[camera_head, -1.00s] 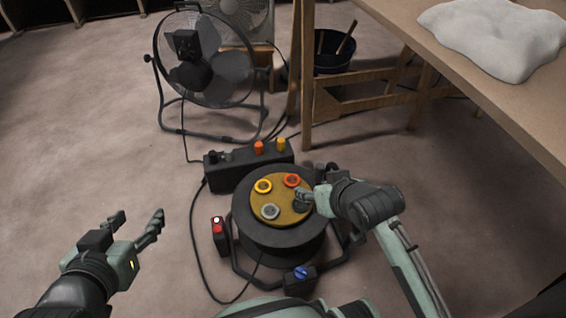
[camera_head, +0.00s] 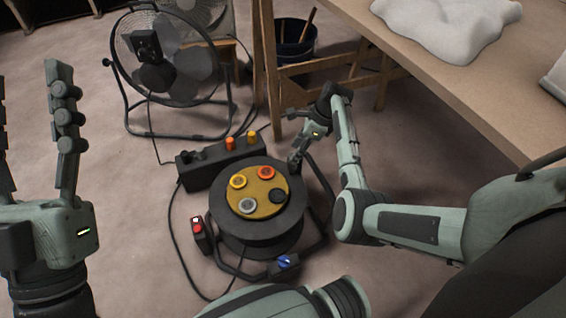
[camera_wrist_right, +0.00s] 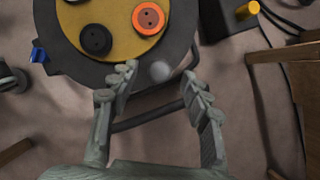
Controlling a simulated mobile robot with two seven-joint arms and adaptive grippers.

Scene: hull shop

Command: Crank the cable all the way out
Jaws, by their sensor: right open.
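The cable reel (camera_head: 255,222) is a black drum on a tube frame. Its yellow top disc (camera_head: 262,192) carries several round sockets; drum and disc also show in the right wrist view (camera_wrist_right: 70,30). A grey ball-shaped knob (camera_wrist_right: 160,71), seemingly the crank's, lies by the drum rim between my right fingertips in that view; whether they touch it I cannot tell. My right gripper (camera_head: 293,138) is open at the reel's far right side. My left gripper (camera_head: 30,85) is open and empty, raised at the left. A black cable (camera_head: 176,245) runs along the floor left of the reel.
A black box with orange and yellow plugs (camera_head: 220,163) stands behind the reel. A floor fan (camera_head: 165,65) is farther back. A wooden workbench (camera_head: 440,60) with a pale lumpy block (camera_head: 450,25) fills the right.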

